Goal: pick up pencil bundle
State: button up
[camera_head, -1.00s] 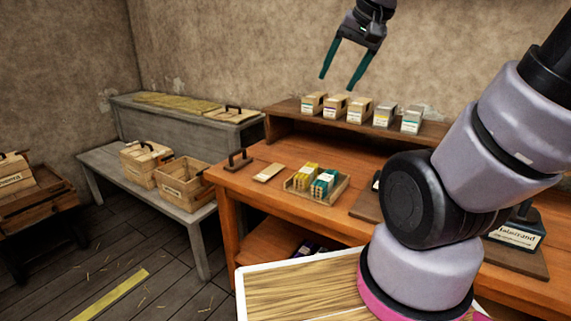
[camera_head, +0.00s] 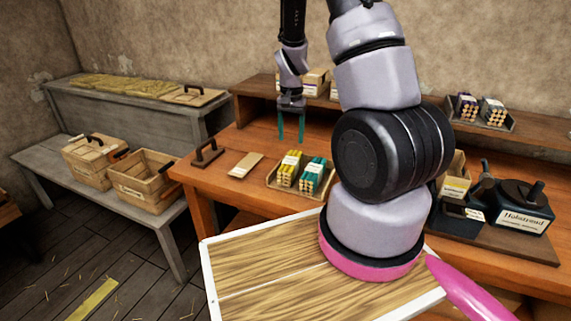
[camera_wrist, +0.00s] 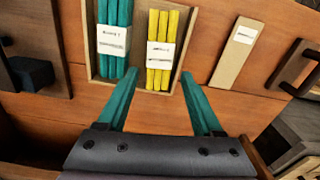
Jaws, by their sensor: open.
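A yellow pencil bundle (camera_head: 288,167) and a teal pencil bundle (camera_head: 313,175), each with a white paper band, lie side by side in a shallow wooden tray (camera_head: 273,183) on the workbench. In the wrist view the yellow bundle (camera_wrist: 159,45) lies ahead between the lines of my fingers, with the teal bundle (camera_wrist: 114,38) to its left. My gripper (camera_head: 290,138) is open, empty and pointing down, apart from and above the bundles. Its teal fingers (camera_wrist: 160,80) also show in the wrist view. Two more, dark-ended bundles (camera_head: 480,109) sit in a tray at the shelf's right.
A flat labelled piece (camera_head: 245,165) and a dark handle (camera_head: 207,153) lie left of the tray. A dark labelled device (camera_head: 522,208) stands at the right. Boxes (camera_head: 316,80) stand on the back shelf, partly hidden by my arm. Wooden crates (camera_head: 146,183) rest on the grey bench.

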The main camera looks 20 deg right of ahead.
aim_at(290, 160)
notch_tip(290, 160, down, 11)
jog(key=shift+w+f, duration=0.1)
grip_shut()
dwell(0.5)
